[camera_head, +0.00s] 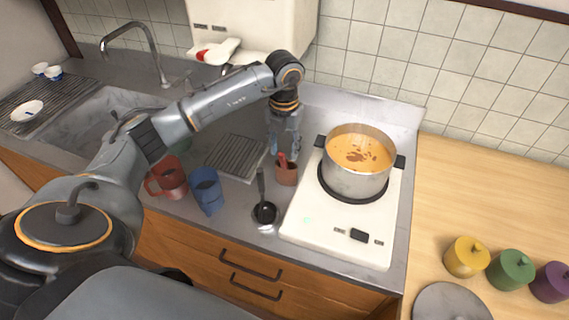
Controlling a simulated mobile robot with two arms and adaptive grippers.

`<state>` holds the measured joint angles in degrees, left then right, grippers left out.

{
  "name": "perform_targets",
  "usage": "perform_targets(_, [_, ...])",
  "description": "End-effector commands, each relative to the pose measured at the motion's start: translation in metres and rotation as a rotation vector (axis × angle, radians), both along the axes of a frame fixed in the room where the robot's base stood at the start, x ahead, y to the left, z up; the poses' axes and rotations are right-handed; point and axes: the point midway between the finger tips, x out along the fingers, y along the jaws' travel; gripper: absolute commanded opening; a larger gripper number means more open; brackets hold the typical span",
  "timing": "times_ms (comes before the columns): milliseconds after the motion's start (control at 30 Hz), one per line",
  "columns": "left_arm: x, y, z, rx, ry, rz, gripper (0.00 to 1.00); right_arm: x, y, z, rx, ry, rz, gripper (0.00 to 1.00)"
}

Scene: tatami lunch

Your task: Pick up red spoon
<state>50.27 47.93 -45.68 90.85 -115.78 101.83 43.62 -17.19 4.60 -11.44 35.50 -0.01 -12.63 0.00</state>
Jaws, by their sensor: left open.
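The red spoon (283,160) stands upright in a small brown cup (286,175) on the counter, left of the stove. Only its upper part shows; the rest is hidden in the cup. My left gripper (285,150) points down from above, with its fingers open around or just beside the top of the spoon. I cannot tell whether the fingers touch it. My right gripper is not in view.
A pot of orange soup (358,165) stands on the white stove (335,240) at right. A black ladle (264,210), blue mug (207,190) and red mug (170,178) are in front and left. Yellow (465,258), green and purple lidded jars stand at the lower right.

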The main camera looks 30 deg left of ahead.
Motion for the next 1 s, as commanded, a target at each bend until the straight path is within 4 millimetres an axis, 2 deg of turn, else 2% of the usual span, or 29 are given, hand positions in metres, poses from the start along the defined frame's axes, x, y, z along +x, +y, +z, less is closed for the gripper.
perform_targets(233, [-0.001,0.001,-0.026,0.0,0.006,0.001,0.41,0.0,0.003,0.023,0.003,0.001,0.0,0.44])
perform_targets(400, [0.0,0.001,-0.048,-0.001,0.001,-0.001,0.41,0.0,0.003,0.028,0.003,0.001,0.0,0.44])
perform_targets(667, [0.0,0.002,-0.053,0.0,0.0,-0.001,0.41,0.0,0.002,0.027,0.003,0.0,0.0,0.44])
perform_targets(867, [0.0,0.001,-0.053,-0.001,0.0,-0.001,0.03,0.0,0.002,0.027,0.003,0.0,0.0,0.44])
perform_targets(900, [0.0,0.001,-0.053,-0.001,0.0,-0.001,0.0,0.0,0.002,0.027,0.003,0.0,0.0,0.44])
perform_targets(1000, [0.0,0.002,-0.053,-0.001,-0.001,-0.001,0.0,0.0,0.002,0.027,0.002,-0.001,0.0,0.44])
